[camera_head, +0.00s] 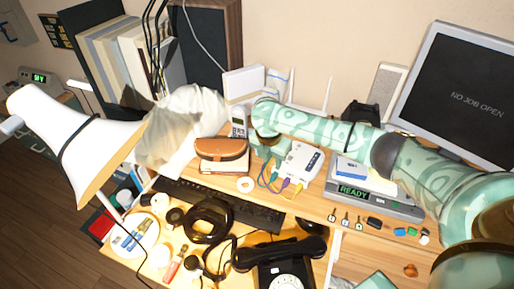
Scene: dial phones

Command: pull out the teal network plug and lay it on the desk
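A white network box (302,160) stands on the raised shelf, with several thin cables at its front left. One cable looks teal (264,172); others look blue, yellow and purple. The teal plug itself is too small to make out, and I cannot tell whether it is seated. My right arm reaches in from the right across the shelf. Its gripper (266,148) points down just left of the box, close above the cables. Its fingertips are too small and covered to show whether they are open or hold anything. My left gripper is not in view.
The black keyboard (225,205), a black handset (279,253) and a coiled black cord crowd the desk below. A device reading READY (372,195) stands right. A white lamp (82,140) stands left.

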